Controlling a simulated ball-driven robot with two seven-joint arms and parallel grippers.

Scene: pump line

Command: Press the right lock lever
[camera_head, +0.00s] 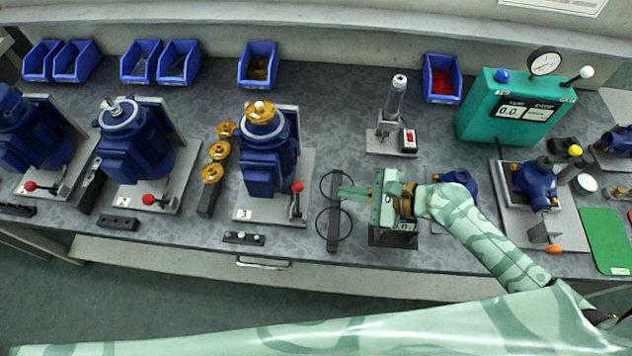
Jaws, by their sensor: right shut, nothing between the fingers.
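Three blue motors stand on grey plates along the left half of the bench, each with a red-knobbed lever at its front. The rightmost lever (297,187), on the plate marked 3 (250,214), stands up at that plate's right side, its red knob on top. The middle lever (149,199) and the leftmost lever (31,187) lie sideways with their knobs to the left. My right gripper (345,192) is shut and empty. It points left over the black stand with two rings, to the right of the rightmost lever and apart from it. My left gripper is out of view.
The black stand with rings (334,235) stands between plate 3 and my right gripper. A black device with a display (393,238) sits under my gripper. Brass parts (213,173) stand left of plate 3. A teal test unit (510,110) is at the back right.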

